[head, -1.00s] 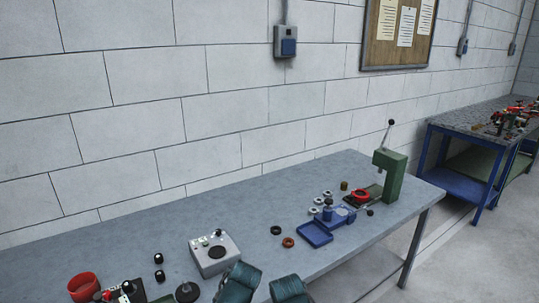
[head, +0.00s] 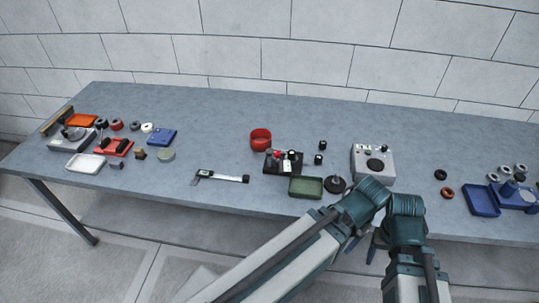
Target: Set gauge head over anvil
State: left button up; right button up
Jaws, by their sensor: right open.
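I cannot tell for sure which item is the gauge head or the anvil. A dark round disc with a short upright stem (head: 335,185) stands near the front edge of the table. Left of it is a black block fixture (head: 284,163) with red and white knobs on top. A pale grey box with a black round pad (head: 373,164) stands to the right, behind my arm. My right gripper (head: 373,246) hangs by the table's front edge, partly hidden by my arm links. It is open, and I see nothing in it.
A green tray (head: 306,187), a red ring (head: 261,138) and a caliper-like tool (head: 221,177) lie nearby. A blue tray (head: 481,200) is at the right. A red fixture (head: 114,147) and several small parts are at the left. The table's (head: 215,115) back middle is clear.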

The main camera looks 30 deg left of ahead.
aim_at(285, 167)
jog(key=u, duration=1)
